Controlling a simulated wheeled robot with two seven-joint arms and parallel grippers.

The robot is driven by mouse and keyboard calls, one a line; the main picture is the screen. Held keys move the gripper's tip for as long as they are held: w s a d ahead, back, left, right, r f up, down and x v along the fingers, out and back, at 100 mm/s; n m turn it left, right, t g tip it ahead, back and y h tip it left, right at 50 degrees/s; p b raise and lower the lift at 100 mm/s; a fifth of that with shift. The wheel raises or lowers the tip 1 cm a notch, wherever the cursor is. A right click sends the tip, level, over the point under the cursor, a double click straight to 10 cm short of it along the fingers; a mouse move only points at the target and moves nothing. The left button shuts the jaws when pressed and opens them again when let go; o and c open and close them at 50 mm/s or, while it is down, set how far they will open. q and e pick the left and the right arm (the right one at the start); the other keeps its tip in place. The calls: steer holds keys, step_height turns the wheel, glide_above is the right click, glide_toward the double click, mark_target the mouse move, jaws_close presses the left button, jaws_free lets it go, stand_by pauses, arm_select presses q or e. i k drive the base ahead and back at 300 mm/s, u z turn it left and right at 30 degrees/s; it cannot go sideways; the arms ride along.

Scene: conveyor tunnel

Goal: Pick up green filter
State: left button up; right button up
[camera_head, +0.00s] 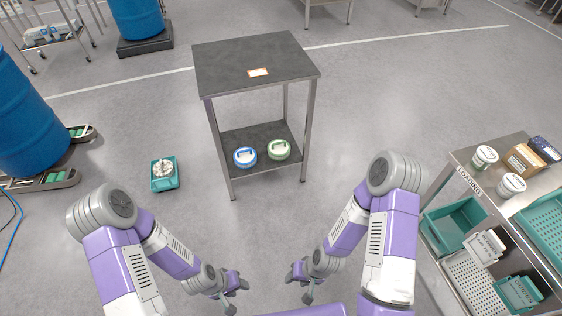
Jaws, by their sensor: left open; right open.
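The green filter (279,150) is a round, white-topped piece with a green rim. It sits on the lower shelf (262,133) of a dark-topped metal table. A similar filter with a blue rim (245,157) sits just to its left. My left gripper (236,292) is open and empty, low in the picture and well in front of the table. My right gripper (300,289) is open and empty, to the right of the left one and also apart from the table. Neither gripper touches a filter.
A teal container (165,175) stands on the floor at left. A cart (470,185) with jars, boxes and bins is at right. A blue drum (27,125) stands far left. Floor before the table is clear.

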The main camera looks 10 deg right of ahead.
mark_target(279, 150)
steer(key=u, duration=0.75)
steer(key=i, duration=0.65)
steer(key=u, duration=0.45)
steer(key=i, duration=1.1)
steer(key=z, duration=1.4)
steer(key=i, duration=1)
steer(key=z, duration=0.25)
